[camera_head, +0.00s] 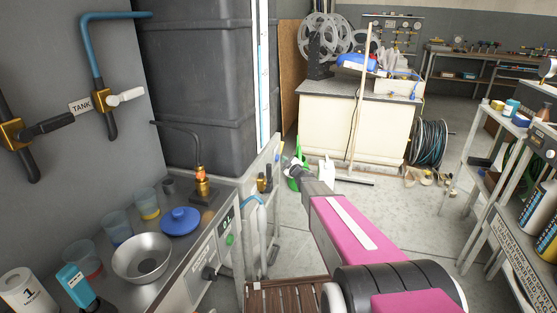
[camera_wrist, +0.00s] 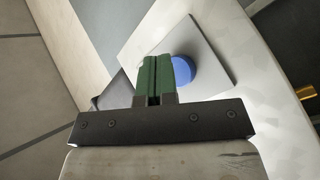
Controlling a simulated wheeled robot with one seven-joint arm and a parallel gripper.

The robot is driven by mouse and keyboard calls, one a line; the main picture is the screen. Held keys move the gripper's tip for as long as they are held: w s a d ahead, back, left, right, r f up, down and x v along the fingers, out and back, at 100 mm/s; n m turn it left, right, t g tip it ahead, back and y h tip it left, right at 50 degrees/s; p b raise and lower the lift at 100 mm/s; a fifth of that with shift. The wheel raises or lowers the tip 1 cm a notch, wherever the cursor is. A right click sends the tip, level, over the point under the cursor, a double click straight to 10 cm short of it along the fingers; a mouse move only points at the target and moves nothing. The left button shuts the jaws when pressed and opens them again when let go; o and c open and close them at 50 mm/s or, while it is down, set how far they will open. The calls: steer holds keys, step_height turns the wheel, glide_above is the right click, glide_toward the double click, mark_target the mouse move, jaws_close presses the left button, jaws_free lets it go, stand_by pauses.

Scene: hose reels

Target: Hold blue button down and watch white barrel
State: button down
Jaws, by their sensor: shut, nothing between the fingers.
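The blue button (camera_wrist: 184,70) is a round cap on a square grey plate (camera_wrist: 208,55) in the wrist view. My gripper (camera_wrist: 155,58) has its green fingers shut together, with nothing between them. The fingers overlap the left edge of the button in the picture. I cannot tell whether they touch it or whether it is pressed in. In the head view my gripper (camera_head: 289,163) is small, beside the end of the bench, and the button cannot be made out there. No white barrel is clear; a small white container (camera_head: 327,172) stands beyond my wrist.
The bench at left holds a steel bowl (camera_head: 142,258), a blue lid (camera_head: 180,221), several cups and a brass fitting (camera_head: 202,185). A dark tank (camera_head: 200,80) stands behind it. A white cabinet (camera_head: 345,125) is ahead. A shelf rack (camera_head: 500,165) is at right, with open floor before it.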

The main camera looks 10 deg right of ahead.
steer(key=shift+w+a, duration=0.1)
steer(key=shift+a, duration=0.15)
steer(key=shift+w+a, duration=0.2)
steer(key=shift+a, duration=0.35)
stand_by(2.2)
steer(key=shift+d, duration=0.15)
stand_by(0.9)
steer(key=shift+s+d, duration=0.35)
steer(key=shift+d, duration=0.4)
steer(key=shift+d, duration=0.1)
steer(key=shift+s+d, duration=0.3)
steer(key=shift+d, duration=0.45)
steer(key=shift+s+d, duration=0.35)
steer(key=shift+d, duration=0.35)
steer(key=shift+s+d, duration=0.3)
steer(key=shift+d, duration=0.45)
